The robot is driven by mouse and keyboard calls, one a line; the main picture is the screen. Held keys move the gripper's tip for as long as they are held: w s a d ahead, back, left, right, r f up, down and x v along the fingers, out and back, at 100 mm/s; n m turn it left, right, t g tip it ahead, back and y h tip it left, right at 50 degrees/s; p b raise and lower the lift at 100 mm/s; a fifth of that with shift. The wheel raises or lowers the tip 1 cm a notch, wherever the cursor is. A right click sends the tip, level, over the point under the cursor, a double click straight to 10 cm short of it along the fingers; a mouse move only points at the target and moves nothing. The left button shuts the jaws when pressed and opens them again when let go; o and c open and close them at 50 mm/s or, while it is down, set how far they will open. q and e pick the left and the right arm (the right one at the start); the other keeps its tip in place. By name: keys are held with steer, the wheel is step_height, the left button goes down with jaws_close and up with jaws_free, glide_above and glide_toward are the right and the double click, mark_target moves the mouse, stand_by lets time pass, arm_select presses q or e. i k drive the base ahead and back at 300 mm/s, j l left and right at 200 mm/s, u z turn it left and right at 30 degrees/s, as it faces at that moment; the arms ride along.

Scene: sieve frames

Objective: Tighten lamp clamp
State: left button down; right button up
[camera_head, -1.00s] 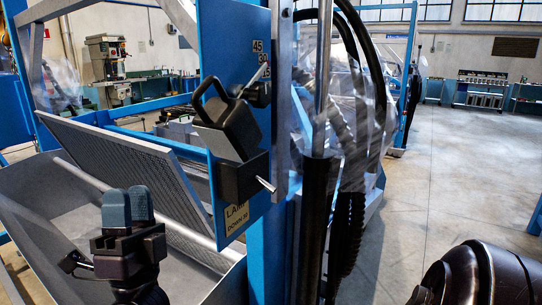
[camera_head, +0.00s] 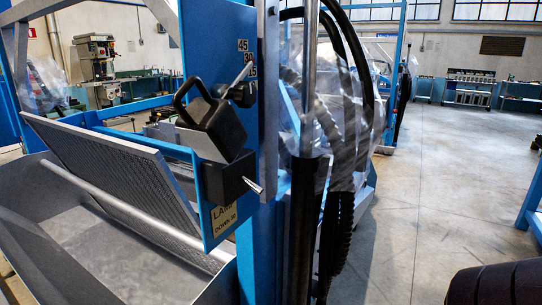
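A black lamp box (camera_head: 217,128) with a loop handle is mounted on the blue upright panel, tilted in a black bracket (camera_head: 227,178). A short bright metal pin sticks out of the bracket's lower right. Just above the lamp is a black clamp knob (camera_head: 240,95) with a thin metal lever (camera_head: 241,75) slanting up to the right. It sits beside the angle marks 45, 30 and 15. A yellow label (camera_head: 223,217) below reads roughly "LAMP DOWN 30". Neither gripper is in view. A dark rounded part of my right arm shows at the bottom right corner.
A perforated grey screen (camera_head: 112,175) leans over a grey trough (camera_head: 75,222) on the left. Black hoses and clear plastic wrap (camera_head: 345,110) hang right of the post. Open concrete floor (camera_head: 430,170) lies to the right. A blue frame leg (camera_head: 532,205) stands at the right edge.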

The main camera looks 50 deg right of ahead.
mark_target(212, 128)
steer(key=z, duration=0.4)
steer(key=l+z, duration=0.15)
steer(key=z, duration=0.25)
steer(key=l+z, duration=0.1)
steer(key=z, duration=0.25)
steer(key=k+l, duration=0.05)
